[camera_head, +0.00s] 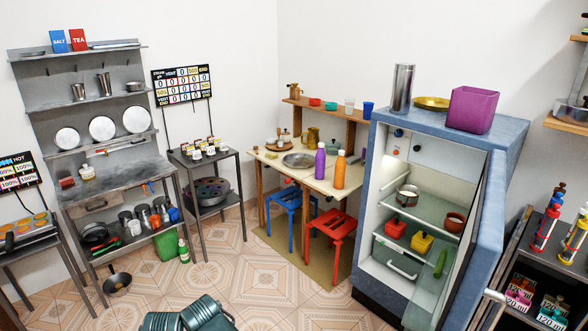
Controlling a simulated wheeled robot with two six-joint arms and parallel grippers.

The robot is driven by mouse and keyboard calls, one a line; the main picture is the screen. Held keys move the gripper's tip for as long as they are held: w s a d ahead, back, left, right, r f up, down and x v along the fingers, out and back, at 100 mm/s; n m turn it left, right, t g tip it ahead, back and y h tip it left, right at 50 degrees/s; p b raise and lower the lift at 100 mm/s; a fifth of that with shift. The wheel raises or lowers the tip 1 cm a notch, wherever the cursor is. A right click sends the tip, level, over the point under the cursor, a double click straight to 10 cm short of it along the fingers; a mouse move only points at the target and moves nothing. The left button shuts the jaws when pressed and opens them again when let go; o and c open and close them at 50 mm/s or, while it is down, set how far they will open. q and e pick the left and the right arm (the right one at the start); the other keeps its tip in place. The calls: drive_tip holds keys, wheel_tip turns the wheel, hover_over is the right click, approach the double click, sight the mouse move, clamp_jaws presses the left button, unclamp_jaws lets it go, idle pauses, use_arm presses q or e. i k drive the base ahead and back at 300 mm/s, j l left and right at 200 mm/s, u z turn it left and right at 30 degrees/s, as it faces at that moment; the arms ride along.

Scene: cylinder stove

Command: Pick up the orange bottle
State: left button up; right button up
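The orange bottle (339,171) stands upright near the front right of the light wooden table (273,161). A purple bottle (320,161) stands upright just to its left, a small gap apart. Nothing hides the orange bottle's front. Neither my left gripper nor my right gripper is in view.
A red stool (331,226) and a blue stool (291,204) stand at the table's front. An open blue fridge (372,155) stands close on the right. The tiled floor (255,270) before the stools is mostly clear.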

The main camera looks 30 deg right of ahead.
sight(340, 167)
drive_tip(key=i+j, duration=0.1)
drive_tip(key=i, duration=0.3)
drive_tip(key=i+j, duration=0.1)
drive_tip(key=i, duration=0.25)
drive_tip(key=i+l+z, duration=0.1)
drive_tip(key=i+z, duration=0.75)
drive_tip(key=i+j+z, duration=0.25)
drive_tip(key=z, duration=0.2)
drive_tip(key=i+z, duration=0.7)
drive_tip(key=i+j+z, duration=0.35)
drive_tip(key=k+l, duration=0.1)
drive_tip(key=l, duration=0.05)
